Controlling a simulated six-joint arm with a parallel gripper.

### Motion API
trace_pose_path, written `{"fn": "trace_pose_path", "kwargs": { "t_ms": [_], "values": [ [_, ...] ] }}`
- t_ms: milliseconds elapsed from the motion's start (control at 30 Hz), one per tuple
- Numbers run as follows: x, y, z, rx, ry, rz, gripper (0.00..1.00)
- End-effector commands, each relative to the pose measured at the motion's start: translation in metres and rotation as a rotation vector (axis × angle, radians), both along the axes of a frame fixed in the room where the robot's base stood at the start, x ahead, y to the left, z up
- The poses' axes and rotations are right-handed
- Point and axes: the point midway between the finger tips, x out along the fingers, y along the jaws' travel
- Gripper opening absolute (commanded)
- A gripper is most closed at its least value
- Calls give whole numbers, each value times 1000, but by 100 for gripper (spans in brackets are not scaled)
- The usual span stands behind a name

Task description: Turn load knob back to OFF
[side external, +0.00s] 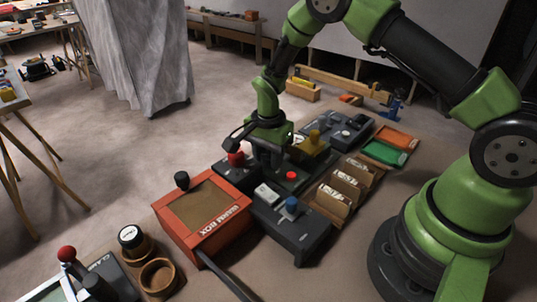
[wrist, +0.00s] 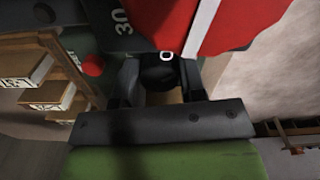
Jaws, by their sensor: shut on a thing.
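My gripper (side external: 267,158) points down among the grey control boxes. In the wrist view its two dark fingers (wrist: 159,82) stand on either side of a dark round knob (wrist: 160,72) and are shut on it. I take this to be the load knob; its pointer and any OFF mark are hidden. A big red shape with a white stripe (wrist: 225,25) lies just beyond, with the marks "0" and "30" beside it. It appears to be the red knob (side external: 236,158) left of my gripper in the side view.
A red button (side external: 291,175) sits close right of my gripper. An orange box (side external: 208,245) with a black knob is in front. Wooden card bins (side external: 340,192) stand to the right.

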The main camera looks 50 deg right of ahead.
Motion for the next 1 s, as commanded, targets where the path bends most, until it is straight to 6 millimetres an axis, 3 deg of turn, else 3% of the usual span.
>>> {"fn": "trace_pose_path", "kwargs": {
  "t_ms": [1000],
  "values": [
    [0, 1, 0, 2, 2, 964, 14]
  ]
}}
